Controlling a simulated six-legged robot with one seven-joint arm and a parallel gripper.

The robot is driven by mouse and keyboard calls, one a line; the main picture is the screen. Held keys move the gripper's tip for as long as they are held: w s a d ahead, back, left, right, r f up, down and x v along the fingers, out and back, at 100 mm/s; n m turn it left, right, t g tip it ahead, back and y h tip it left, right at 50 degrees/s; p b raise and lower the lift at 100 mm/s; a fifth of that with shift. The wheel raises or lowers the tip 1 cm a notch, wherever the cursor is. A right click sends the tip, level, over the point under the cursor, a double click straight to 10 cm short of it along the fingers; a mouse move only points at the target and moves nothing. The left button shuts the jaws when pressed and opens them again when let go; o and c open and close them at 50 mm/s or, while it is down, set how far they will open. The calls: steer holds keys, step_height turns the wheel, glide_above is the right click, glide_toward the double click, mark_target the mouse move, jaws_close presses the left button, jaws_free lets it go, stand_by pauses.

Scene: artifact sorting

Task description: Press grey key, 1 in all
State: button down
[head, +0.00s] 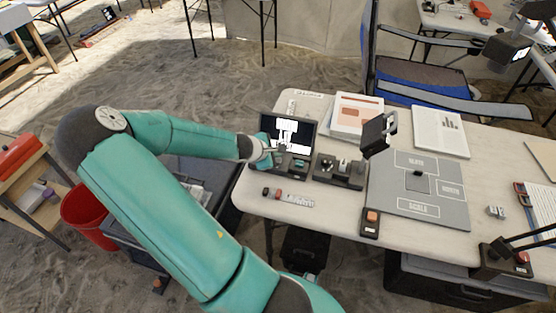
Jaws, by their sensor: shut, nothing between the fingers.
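My gripper (282,148) is at the end of my teal arm, in front of a small console with a lit screen (290,127) at the left end of the table. Its fingers are shut and empty. It covers part of the screen and part of the console's front panel. A teal key (299,163) shows on that panel, just right of and below the fingers. I cannot make out a grey key for certain; it may be hidden by my gripper. Whether the fingers touch the panel cannot be told.
A dark tray with small pale items (338,172) stands right of the console. A grey sorting board (415,205) and a box with an orange button (371,217) lie further right. A lamp head (379,133) overhangs the table.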

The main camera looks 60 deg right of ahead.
steer(key=shift+f, duration=0.35)
steer(key=shift+f, duration=0.45)
stand_by(0.6)
steer(key=shift+r, duration=0.9)
steer(key=shift+r, duration=2.5)
